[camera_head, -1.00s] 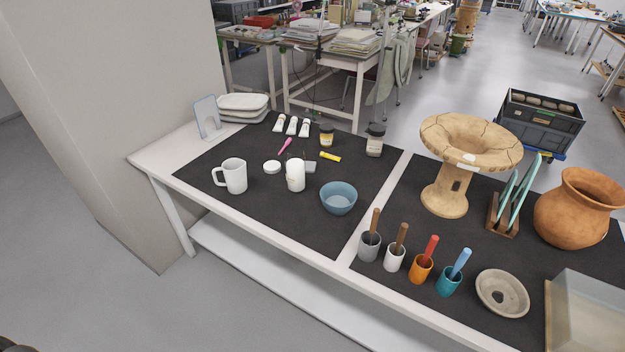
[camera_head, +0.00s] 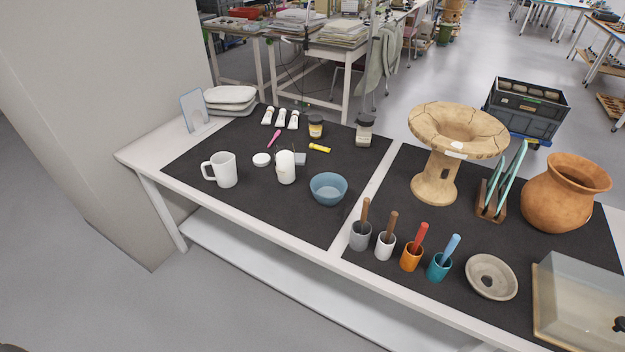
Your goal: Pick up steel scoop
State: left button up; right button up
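I cannot make out a steel scoop for certain. Several handled tools stand in small cups at the front edge of the table: one with a brown handle (camera_head: 365,209) in a grey cup (camera_head: 360,237), one with a brown handle (camera_head: 391,222) in a white cup (camera_head: 385,246), one with a red handle (camera_head: 420,234) in an orange cup (camera_head: 410,258), and one with a blue handle (camera_head: 452,246) in a teal cup (camera_head: 438,268). The cups hide their lower ends. Neither of my grippers is in view.
A white mug (camera_head: 224,170), white jar (camera_head: 286,170) and blue bowl (camera_head: 328,190) stand left of the cups. A ring-shaped dish (camera_head: 491,277) and translucent box (camera_head: 580,305) are to the right. Behind are a cracked pedestal vessel (camera_head: 435,180) and orange pot (camera_head: 562,200).

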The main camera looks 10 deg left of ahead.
aim_at(363, 216)
jog(key=z, duration=1)
jog(key=k, duration=1)
jog(key=u, duration=1.75)
jog(key=i, duration=0.5)
jog(key=z, duration=0.05)
